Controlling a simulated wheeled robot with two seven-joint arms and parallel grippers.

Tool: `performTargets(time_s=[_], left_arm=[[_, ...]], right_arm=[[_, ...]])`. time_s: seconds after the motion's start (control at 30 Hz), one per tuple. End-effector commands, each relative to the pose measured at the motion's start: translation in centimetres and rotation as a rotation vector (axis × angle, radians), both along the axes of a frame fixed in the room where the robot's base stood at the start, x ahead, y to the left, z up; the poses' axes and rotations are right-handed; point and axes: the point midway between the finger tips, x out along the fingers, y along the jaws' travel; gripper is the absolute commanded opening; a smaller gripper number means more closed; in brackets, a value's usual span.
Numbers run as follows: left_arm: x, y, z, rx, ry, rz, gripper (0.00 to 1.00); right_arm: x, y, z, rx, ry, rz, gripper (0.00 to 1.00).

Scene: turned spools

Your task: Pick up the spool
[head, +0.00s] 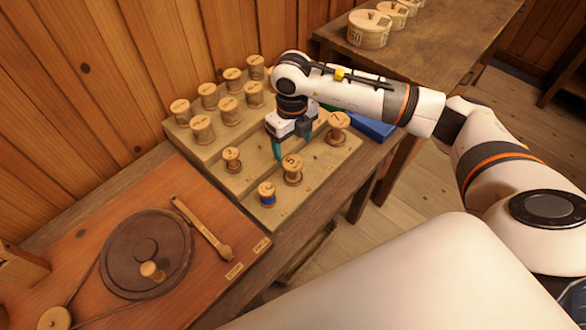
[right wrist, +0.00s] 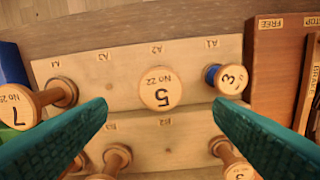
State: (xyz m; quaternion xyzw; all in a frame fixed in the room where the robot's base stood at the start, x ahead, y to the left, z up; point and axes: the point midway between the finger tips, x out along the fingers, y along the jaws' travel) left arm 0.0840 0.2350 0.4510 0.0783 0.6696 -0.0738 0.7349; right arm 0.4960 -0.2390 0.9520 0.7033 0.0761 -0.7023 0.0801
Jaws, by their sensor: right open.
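A spool marked 5 (head: 292,168) stands upright on the front step of the stepped wooden rack (head: 325,160). In the right wrist view the same spool (right wrist: 160,90) shows from above, roughly midway between my fingers. My right gripper (head: 290,147) is open and empty over the rack, fingers pointing down; its teal fingers also show in the right wrist view (right wrist: 160,106). A spool marked 7 (right wrist: 20,108) stands at the other end. My left gripper is out of view.
Several more spools (head: 202,129) stand on the higher steps near the wall. A red-brown board (head: 200,275) with a round dark disc (head: 132,253) and a wooden lever (head: 203,230) lies left of the rack. A blue object (head: 372,128) lies beyond the rack.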

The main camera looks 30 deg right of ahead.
Motion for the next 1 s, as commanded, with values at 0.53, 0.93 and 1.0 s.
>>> performTargets(time_s=[0.53,0.93,1.0], left_arm=[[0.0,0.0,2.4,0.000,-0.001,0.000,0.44],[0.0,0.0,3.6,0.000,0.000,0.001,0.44],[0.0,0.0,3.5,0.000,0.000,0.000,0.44]], right_arm=[[-0.2,0.1,-6.9,0.004,0.006,0.002,0.76],[-0.1,0.0,-11.2,0.005,0.002,0.005,0.76],[-0.1,0.0,-11.3,0.005,0.001,0.005,0.76]])
